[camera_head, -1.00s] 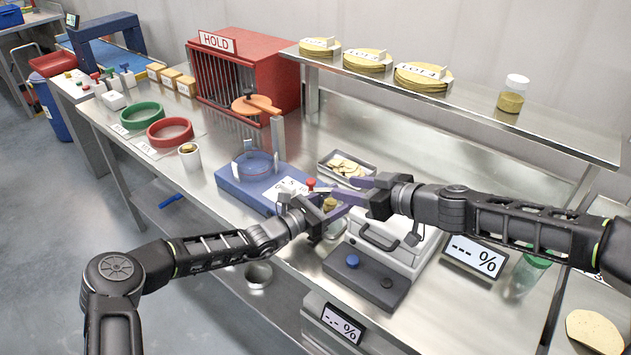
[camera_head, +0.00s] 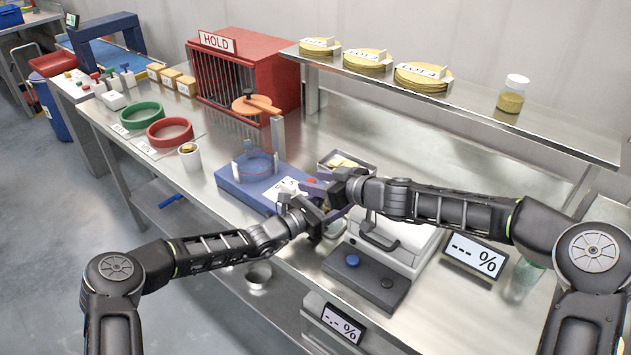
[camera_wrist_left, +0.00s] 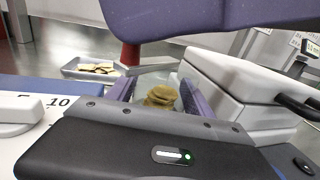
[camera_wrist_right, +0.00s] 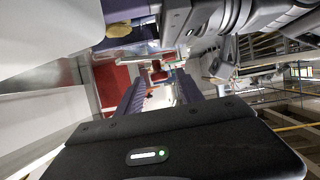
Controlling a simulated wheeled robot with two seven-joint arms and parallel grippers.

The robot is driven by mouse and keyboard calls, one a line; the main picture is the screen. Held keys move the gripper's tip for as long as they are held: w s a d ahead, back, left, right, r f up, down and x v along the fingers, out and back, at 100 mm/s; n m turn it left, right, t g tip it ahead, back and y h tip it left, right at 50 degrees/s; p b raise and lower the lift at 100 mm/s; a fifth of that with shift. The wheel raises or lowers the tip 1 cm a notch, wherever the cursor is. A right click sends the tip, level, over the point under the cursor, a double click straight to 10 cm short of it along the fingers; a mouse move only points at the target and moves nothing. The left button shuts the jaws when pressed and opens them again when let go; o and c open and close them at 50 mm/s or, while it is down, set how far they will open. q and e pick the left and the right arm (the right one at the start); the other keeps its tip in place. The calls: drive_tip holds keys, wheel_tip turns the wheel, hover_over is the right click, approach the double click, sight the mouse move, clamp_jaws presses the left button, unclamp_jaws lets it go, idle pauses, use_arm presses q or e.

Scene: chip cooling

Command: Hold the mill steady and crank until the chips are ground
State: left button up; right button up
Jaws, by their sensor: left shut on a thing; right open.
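The mill (camera_wrist_left: 160,97) shows in the left wrist view as a clear body with yellowish chips inside, between the fingers of my left gripper. Its metal crank arm (camera_wrist_left: 152,69) and red knob (camera_wrist_left: 130,54) show above it. In the head view my left gripper (camera_head: 322,212) is shut on the mill, which the grippers mostly hide. My right gripper (camera_head: 318,187) is open, its fingers around or beside the crank knob; I cannot tell which. A purple right finger (camera_wrist_left: 200,18) crosses the top of the left wrist view, close above the knob.
A tray of chips (camera_head: 346,163) lies behind the grippers. A white instrument (camera_head: 400,240) stands close on the right, with a percent display (camera_head: 474,257). A blue stand (camera_head: 248,176) is on the left. The red HOLD cage (camera_head: 270,75) and shelf (camera_head: 480,95) stand farther back.

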drive_tip(key=shift+w+a+f, duration=0.1)
drive_tip(key=shift+a, duration=0.05)
clamp_jaws()
idle(0.4)
